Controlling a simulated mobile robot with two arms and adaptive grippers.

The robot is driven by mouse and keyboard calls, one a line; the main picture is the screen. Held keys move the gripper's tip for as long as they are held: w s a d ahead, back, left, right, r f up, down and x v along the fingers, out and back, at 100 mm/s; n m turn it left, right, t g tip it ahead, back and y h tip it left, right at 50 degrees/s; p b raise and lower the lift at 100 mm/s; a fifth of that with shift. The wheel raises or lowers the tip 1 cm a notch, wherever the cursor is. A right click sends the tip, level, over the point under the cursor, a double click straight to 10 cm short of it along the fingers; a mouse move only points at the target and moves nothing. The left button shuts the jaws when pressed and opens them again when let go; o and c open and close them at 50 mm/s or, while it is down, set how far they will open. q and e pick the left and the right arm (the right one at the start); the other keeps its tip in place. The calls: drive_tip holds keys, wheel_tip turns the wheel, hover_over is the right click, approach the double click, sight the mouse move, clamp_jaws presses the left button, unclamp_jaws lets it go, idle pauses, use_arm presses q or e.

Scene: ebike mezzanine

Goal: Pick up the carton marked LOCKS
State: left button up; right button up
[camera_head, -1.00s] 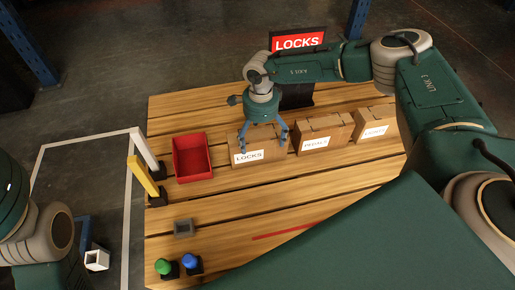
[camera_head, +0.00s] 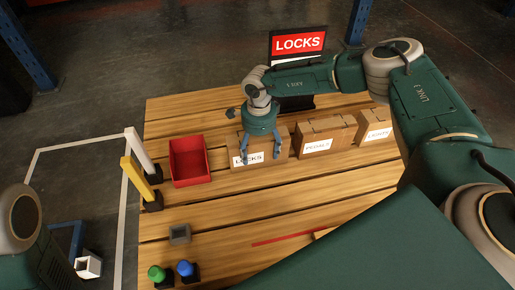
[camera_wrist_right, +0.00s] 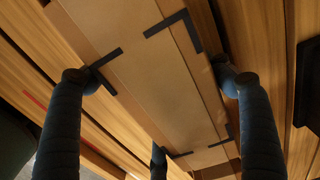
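The carton marked LOCKS (camera_head: 239,146) is a brown box with a white label on its front, left of two similar cartons on the wooden table. My right gripper (camera_head: 262,156) points down over it, with blue fingers spread at its top and front. In the right wrist view the carton's taped top (camera_wrist_right: 155,75) with black corner marks lies between the fingers of the open gripper (camera_wrist_right: 155,80). Whether the fingertips touch the carton I cannot tell. My left arm shows at the lower left, but its gripper is out of view.
The carton marked PEDALS (camera_head: 328,131) and another carton (camera_head: 374,122) stand to the right. A red bin (camera_head: 190,163) is left. A screen reading LOCKS (camera_head: 298,45) stands behind.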

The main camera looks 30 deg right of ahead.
drive_tip(key=c, duration=0.8)
drive_tip(key=shift+w, duration=0.1)
drive_tip(key=shift+r, duration=0.2)
